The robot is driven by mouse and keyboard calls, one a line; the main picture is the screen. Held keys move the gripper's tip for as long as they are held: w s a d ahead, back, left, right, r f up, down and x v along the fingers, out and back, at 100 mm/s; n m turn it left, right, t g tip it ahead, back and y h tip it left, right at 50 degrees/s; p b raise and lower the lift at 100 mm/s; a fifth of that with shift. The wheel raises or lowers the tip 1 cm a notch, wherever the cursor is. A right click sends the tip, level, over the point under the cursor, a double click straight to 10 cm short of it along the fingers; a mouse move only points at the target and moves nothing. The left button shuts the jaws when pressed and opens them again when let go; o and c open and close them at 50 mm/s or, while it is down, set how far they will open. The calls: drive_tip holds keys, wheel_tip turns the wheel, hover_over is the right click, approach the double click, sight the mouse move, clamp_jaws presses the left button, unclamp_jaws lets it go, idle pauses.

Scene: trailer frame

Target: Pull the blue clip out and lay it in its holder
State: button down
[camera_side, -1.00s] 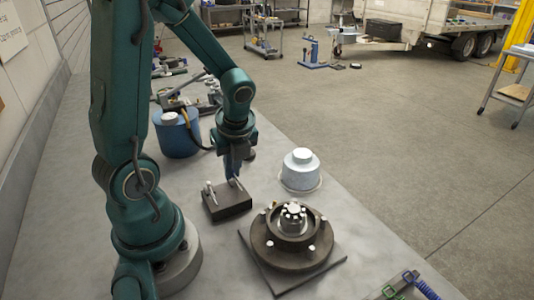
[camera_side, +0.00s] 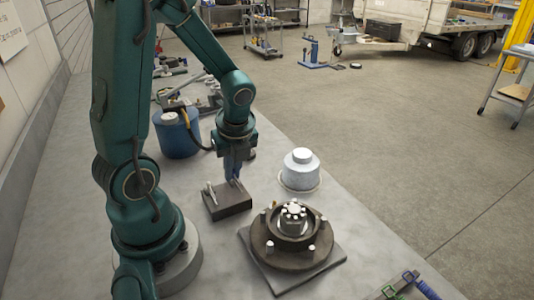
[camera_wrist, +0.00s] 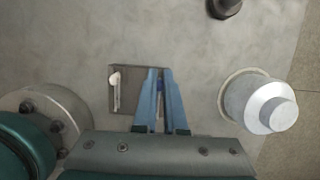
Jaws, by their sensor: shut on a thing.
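My gripper (camera_side: 236,180) points down at the right half of a dark block (camera_side: 235,208) on the bench. In the wrist view its light blue fingers (camera_wrist: 161,72) come together over the right side of the dark block (camera_wrist: 125,70). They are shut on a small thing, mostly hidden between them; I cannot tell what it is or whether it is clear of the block. A silver pin (camera_wrist: 115,90) lies on the block's left half. A blue loop like a clip (camera_side: 429,291) and a green one (camera_side: 389,292) show on a dark strip at the lower right; which part is the holder is unclear.
A round hub with studs (camera_side: 262,244) stands on a square plate in front of the block. A pale stepped cylinder (camera_side: 300,170) stands to the right, also in the wrist view (camera_wrist: 255,98). A blue canister (camera_side: 176,140) stands behind. Bench between them is clear.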

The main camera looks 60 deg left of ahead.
drive_tip(key=shift+s+f, duration=0.15)
drive_tip(key=shift+f, duration=1.15)
idle(1.4)
drive_tip(key=c, duration=0.9)
unclamp_jaws()
drive_tip(key=c, duration=0.3)
drive_tip(key=shift+o, duration=0.6)
drive_tip(key=shift+a+r, duration=0.1)
drive_tip(key=shift+r, duration=0.85)
drive_tip(key=shift+o, duration=0.9)
drive_tip(key=shift+r, duration=2.65)
